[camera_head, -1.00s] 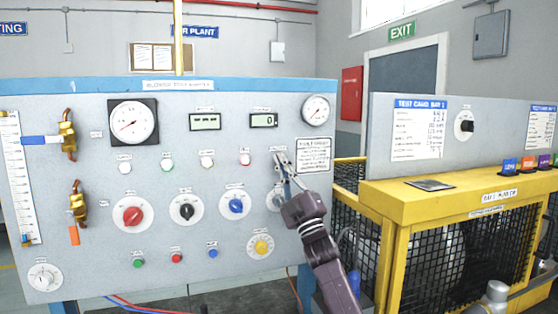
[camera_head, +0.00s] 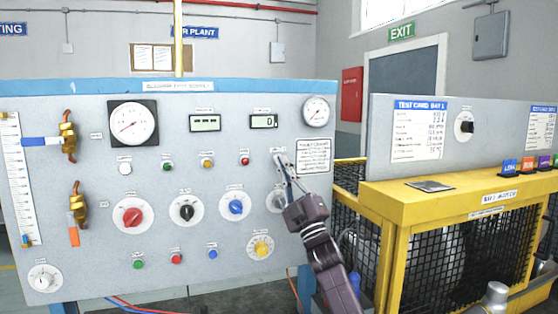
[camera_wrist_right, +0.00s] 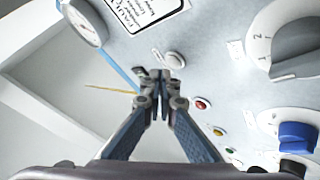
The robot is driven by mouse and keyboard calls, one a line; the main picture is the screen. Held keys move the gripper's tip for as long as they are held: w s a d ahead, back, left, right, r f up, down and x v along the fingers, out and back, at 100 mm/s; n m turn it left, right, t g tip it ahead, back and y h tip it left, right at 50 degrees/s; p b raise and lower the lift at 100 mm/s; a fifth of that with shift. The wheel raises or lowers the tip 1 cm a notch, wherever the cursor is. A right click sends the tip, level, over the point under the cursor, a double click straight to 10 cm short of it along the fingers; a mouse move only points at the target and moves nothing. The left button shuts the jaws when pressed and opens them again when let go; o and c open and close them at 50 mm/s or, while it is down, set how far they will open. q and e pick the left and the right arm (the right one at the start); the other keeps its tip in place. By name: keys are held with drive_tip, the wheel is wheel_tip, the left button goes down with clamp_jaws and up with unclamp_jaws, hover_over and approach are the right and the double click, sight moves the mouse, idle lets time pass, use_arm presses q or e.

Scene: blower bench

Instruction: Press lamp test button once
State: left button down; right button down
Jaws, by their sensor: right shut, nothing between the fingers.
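My right gripper (camera_head: 280,160) is shut and empty, its fingertips pointing at the upper right of the grey panel (camera_head: 70,100). In the right wrist view the closed fingertips (camera_wrist_right: 157,76) are just beside a pale round button (camera_wrist_right: 174,60) with a small label. I take it for the lamp test button; I cannot read the label. In the head view the fingers cover it. No contact with it is clear. A row of lamps stands left of the gripper: white (camera_head: 125,168), green (camera_head: 168,166), amber (camera_head: 207,163) and red (camera_head: 245,160). They look unlit.
Below the lamps are a red knob (camera_head: 133,214), a black knob (camera_head: 187,211) and a blue knob (camera_head: 236,207). A grey knob (camera_head: 275,202) is partly behind my gripper. A yellow cage bench (camera_head: 400,200) stands to the right.

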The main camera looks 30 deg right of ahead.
drive_tip(key=s, duration=0.2)
drive_tip(key=s+a+p, duration=0.1)
drive_tip(key=s, duration=0.2)
drive_tip(key=shift+a, duration=0.1)
drive_tip(key=shift+w, duration=0.1)
idle(0.9)
